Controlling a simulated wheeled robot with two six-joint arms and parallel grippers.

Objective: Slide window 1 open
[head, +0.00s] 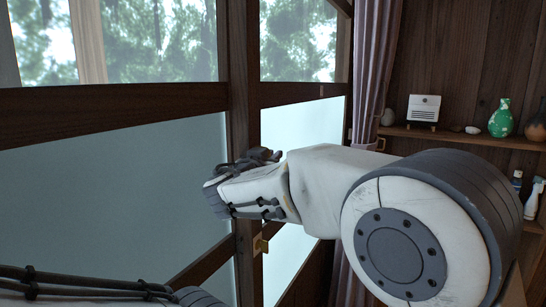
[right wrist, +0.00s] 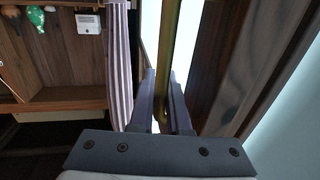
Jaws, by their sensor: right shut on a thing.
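The sliding windows have dark wooden frames, clear upper panes and frosted lower panes. The near window (head: 115,185) fills the left of the head view and another window (head: 310,130) stands to its right. I cannot tell which is window 1. My right wrist lies across the upright frame (head: 243,60) between them and hides its gripper there. A small brass fitting (head: 261,246) shows just below. In the right wrist view, my right gripper (right wrist: 162,76) is shut on a narrow brownish-gold bar (right wrist: 173,35). My left arm shows at the lower left; its gripper is out of view.
A mauve curtain (head: 373,70) hangs right of the windows and a second brass fitting (head: 381,143) is beside it. Bottles stand below.

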